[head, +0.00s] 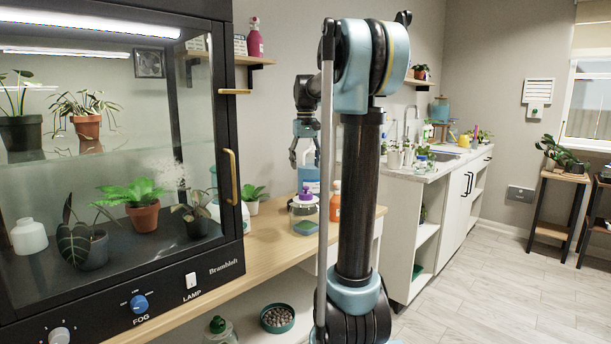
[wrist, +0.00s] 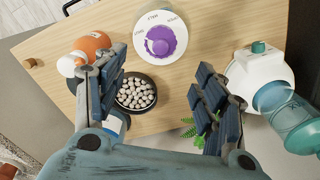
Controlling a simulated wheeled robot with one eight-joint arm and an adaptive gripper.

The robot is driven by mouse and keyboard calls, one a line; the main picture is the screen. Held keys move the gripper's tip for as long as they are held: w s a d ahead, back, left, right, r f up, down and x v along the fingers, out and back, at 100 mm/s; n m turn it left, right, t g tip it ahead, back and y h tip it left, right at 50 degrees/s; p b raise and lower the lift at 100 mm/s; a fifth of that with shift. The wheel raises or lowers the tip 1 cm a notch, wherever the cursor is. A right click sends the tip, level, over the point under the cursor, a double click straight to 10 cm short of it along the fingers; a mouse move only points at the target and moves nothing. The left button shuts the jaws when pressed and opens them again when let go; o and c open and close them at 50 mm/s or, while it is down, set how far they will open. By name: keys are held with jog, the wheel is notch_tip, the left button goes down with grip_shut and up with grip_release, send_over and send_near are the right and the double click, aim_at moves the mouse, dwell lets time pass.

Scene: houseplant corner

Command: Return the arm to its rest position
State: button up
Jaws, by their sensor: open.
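My gripper (head: 304,156) hangs above the wooden bench (head: 262,238), fingers pointing down, behind the upright part of my arm in the head view. In the wrist view my gripper (wrist: 158,75) has its two dark fingers spread wide, with nothing held between them. Below it, a bowl of pale pebbles (wrist: 136,92) shows beside the left finger. A round white top with a purple knob (wrist: 160,40) lies farther up that view. My arm (head: 358,180) stands upright in the middle of the head view and hides part of the bench.
A black glass-fronted cabinet (head: 235,130) with potted plants stands at left. On the bench are an orange bottle (head: 335,203) and a purple-knobbed jar (head: 304,208).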

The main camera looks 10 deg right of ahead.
jog(key=shift+r, duration=0.45)
jog(key=shift+s, duration=0.1)
jog(key=s+f+t, duration=0.1)
jog(key=s+f, duration=0.4)
jog(key=s, duration=0.4)
jog(key=s+f, duration=0.5)
jog(key=s, duration=0.5)
jog(key=s+f+t, duration=0.1)
jog(key=s+f, duration=1.5)
jog(key=f, duration=0.2)
jog(key=shift+d, duration=0.2)
jog(key=shift+f, duration=0.1)
